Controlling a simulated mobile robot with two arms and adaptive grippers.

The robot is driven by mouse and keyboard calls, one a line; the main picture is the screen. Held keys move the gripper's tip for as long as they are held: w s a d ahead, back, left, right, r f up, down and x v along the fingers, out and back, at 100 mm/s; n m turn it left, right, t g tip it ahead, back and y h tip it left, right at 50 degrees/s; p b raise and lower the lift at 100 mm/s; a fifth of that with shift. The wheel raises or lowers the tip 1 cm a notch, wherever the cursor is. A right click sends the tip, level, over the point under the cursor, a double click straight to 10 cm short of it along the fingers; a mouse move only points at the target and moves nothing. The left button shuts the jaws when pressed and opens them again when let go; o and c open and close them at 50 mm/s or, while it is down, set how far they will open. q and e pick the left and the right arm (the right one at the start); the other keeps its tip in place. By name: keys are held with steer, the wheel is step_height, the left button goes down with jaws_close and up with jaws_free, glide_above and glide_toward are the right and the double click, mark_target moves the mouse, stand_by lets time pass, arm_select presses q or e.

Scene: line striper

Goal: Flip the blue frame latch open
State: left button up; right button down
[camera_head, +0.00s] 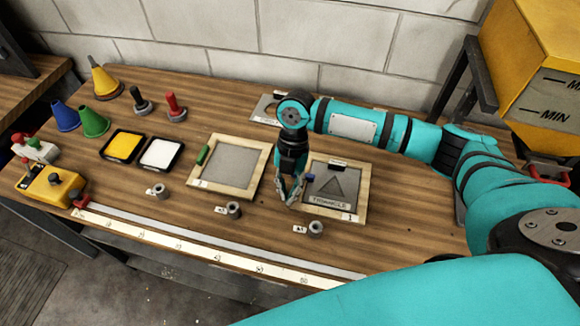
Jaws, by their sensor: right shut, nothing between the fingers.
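The blue latch (310,177) is a small piece on the left edge of a wooden frame (358,196) at the right of the bench. That frame holds a grey panel with a triangle stencil. My right gripper (292,203) points down just left of the blue latch. It is shut and empty, with its fingertips near the frame's left border. I cannot tell whether it touches the latch. How far the latch is turned is too small to tell. My left gripper is not in view.
A second wooden frame (253,190) with a green latch (203,155) lies to the left. Metal cylinders (316,229) stand along the front near a white ruler strip (200,247). Paint trays (161,154) and coloured cones (94,122) are farther left. A yellow tank (530,65) stands at right.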

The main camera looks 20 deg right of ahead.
mark_target(292, 177)
steer(key=w+d, duration=0.1)
steer(key=w+d+p, duration=0.1)
steer(key=shift+w, duration=0.4)
steer(key=shift+w+d, duration=0.2)
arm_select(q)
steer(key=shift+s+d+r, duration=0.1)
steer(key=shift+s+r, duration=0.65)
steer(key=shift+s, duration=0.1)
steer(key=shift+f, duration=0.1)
arm_select(e)
steer(key=shift+w, duration=0.1)
